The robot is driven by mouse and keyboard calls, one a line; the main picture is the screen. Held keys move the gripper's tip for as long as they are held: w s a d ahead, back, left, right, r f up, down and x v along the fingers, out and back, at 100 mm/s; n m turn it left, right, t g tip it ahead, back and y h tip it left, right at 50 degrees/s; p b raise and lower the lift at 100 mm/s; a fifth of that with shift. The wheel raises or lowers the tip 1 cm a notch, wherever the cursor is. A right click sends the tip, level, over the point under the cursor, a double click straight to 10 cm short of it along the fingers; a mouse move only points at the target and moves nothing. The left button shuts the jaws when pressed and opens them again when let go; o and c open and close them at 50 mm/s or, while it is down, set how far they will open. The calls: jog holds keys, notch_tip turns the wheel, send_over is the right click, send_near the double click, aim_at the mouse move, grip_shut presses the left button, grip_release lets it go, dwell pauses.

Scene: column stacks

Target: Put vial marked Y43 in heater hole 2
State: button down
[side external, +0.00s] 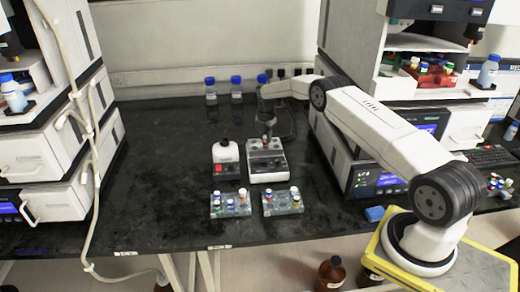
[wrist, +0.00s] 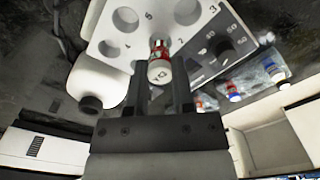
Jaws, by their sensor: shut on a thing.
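My gripper (wrist: 160,92) is shut on a vial (wrist: 158,50) with a red and white label and a pale cap. The cap bears dark writing that is too small to read surely. The vial is over the white heater block (wrist: 92,48), which has round holes and printed numbers, of which 3, 4 and 5 show. I cannot tell whether the vial's lower end is inside a hole. In the side external view my gripper (side external: 268,135) is directly above the heater (side external: 254,168) on the dark bench. The hole under the vial is hidden.
Two clear racks with several capped vials, the left rack (side external: 230,211) and the right rack (side external: 283,210), stand in front of the heater. A white device with a dark cap (side external: 226,158) stands close at its left. Blue-capped bottles (side external: 236,87) stand behind.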

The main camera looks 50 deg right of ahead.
jog(key=shift+f, duration=1.1)
dwell(1.1)
jog(key=shift+c, duration=0.4)
grip_release()
jog(key=shift+r, duration=0.25)
jog(key=shift+r, duration=2.75)
